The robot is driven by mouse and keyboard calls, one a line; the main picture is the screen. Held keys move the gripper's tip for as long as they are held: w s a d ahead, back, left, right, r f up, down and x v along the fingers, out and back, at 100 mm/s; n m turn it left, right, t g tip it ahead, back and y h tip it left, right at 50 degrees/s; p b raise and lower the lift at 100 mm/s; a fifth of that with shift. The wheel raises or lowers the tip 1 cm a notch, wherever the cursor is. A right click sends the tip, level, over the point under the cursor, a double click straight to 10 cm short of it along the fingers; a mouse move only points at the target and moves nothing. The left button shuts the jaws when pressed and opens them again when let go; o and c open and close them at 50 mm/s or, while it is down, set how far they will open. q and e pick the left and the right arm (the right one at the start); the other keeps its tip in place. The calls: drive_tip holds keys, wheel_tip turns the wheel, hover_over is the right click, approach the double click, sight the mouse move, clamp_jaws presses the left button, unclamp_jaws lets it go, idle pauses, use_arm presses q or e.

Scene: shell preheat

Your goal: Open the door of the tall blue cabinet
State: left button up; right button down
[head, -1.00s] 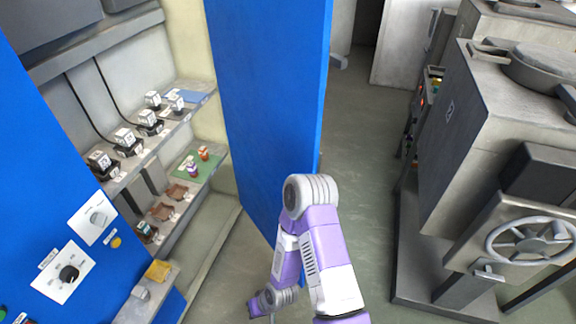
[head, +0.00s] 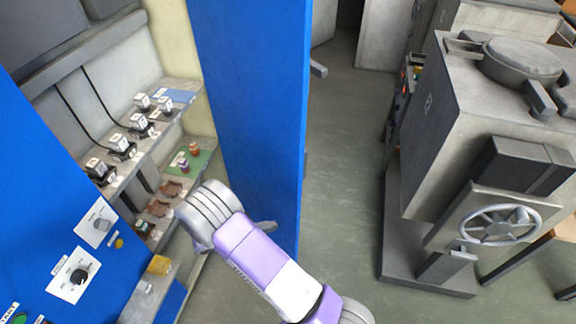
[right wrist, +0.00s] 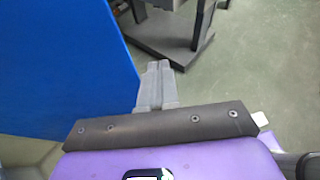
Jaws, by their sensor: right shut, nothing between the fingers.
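The tall blue cabinet (head: 45,185) stands at the left in the head view, with its shelved inside exposed. Its blue door (head: 250,100) stands wide open as an upright panel in the middle, with a gap between it and the cabinet's front panel. The door (right wrist: 60,65) also fills the left of the right wrist view. My right gripper (right wrist: 157,75) is shut and empty, beside the door's edge in that view. In the head view only a grey bit of it (head: 264,227) shows past my arm, low in front of the door. Contact cannot be told. My left gripper is not in view.
Shelves (head: 150,150) inside the cabinet hold several small labelled blocks and brown pieces. A grey machine with a handwheel (head: 498,224) stands at the right. Open grey-green floor (head: 345,180) lies between the door and the machine.

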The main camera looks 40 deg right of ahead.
drive_tip(key=w+r+n+t+h+p, duration=0.15)
drive_tip(key=w+r+h, duration=0.4)
drive_tip(key=r, duration=0.75)
approach(296, 166)
drive_tip(key=shift+t, duration=0.35)
drive_tip(key=d, duration=0.7)
drive_tip(key=shift+s+r, duration=0.2)
drive_tip(key=shift+s, duration=0.15)
